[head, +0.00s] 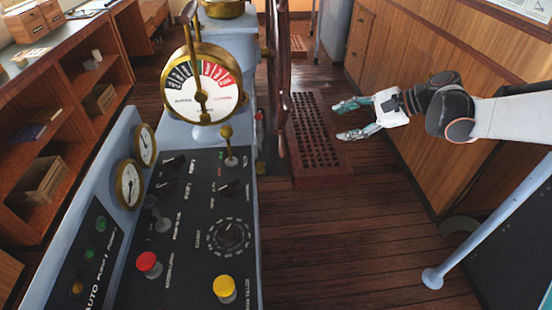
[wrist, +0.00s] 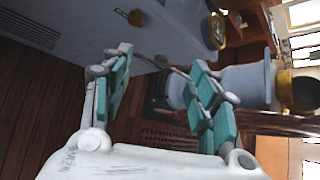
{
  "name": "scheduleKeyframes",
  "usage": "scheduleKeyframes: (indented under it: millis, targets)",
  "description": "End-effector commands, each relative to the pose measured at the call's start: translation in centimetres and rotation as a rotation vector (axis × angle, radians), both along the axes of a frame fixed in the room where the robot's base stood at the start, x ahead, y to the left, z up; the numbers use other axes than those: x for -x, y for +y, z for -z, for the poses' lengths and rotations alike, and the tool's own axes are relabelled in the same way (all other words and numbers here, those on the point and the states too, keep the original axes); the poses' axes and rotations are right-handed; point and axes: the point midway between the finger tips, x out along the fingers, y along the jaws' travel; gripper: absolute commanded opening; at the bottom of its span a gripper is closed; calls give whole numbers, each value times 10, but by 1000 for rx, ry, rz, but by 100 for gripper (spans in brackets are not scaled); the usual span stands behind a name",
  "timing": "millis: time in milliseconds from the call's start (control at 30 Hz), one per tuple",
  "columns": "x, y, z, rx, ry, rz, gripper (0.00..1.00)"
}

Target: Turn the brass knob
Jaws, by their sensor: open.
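My gripper (head: 352,119) is open and empty, held out over the floor to the right of the grey console (head: 211,137). In the wrist view its teal-padded fingers (wrist: 160,62) are spread toward the console's side, with a gap between. A small brass knob-like piece (wrist: 135,17) shows on that side, beyond and above the left finger; I cannot tell its exact shape. In the head view that side is hidden. A small lever with a brass ball top (head: 227,132) stands on the console panel. Nothing touches my gripper.
The brass-rimmed telegraph dial (head: 202,84) rises from the console. The ship's wheel (head: 277,80) stands edge-on behind, beside a red-brown floor grating (head: 318,135). The panel carries a red button (head: 149,264) and a yellow button (head: 224,288).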

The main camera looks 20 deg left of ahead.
Motion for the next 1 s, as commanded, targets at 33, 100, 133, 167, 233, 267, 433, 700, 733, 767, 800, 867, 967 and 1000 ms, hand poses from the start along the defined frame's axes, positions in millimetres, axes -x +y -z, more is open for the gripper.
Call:
scheduleKeyframes:
  millis: [33,100,133,167,233,267,433,700,733,767,800,867,967,1000]
  targets:
    - [-9,11,15,-34,43,-7,54]
    - [-18,24,31,-82,107,-14,54]
    - [-21,30,38,-101,135,-19,54]
    - [-24,35,46,-121,164,-24,54]
    - [-29,47,64,-164,228,-38,54]
    - [-32,52,72,-182,256,-43,54]
    - [-36,75,121,-277,413,-91,54]
    - [-24,94,194,-385,625,-184,54]
    - [-23,95,200,-393,641,-192,54]
    - [-21,96,205,-398,656,-199,54]
    - [-19,96,211,-406,672,-210,54]
    - [-16,97,218,-414,692,-219,54]
    - [-13,99,224,-421,710,-230,54]
    - [-12,100,225,-422,714,-232,54]
